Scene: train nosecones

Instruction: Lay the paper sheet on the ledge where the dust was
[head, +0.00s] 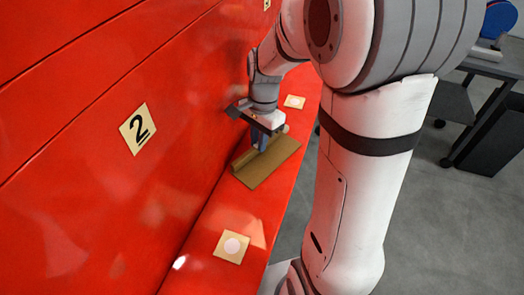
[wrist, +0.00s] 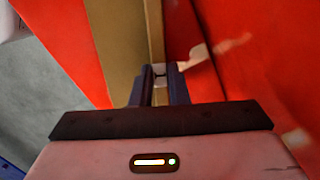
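The brown paper sheet (head: 272,164) is on the red ledge (head: 212,214), with a raised, folded strip along its wall side. It also shows in the wrist view (wrist: 118,45), where the lighter raised strip runs up to my fingertips. My gripper (head: 260,143) points down at the far part of the sheet. In the wrist view my fingers (wrist: 160,76) are close together, with the raised strip between their tips. The sheet appears to lie flat on the ledge or just above it; the exact contact is hidden. No dust is visible.
A tan square with a white disc (head: 232,246) lies on the near ledge, another (head: 294,102) beyond the sheet. The red wall with a "2" label (head: 138,129) rises at the left. Grey floor and a dark table (head: 490,66) are at the right.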

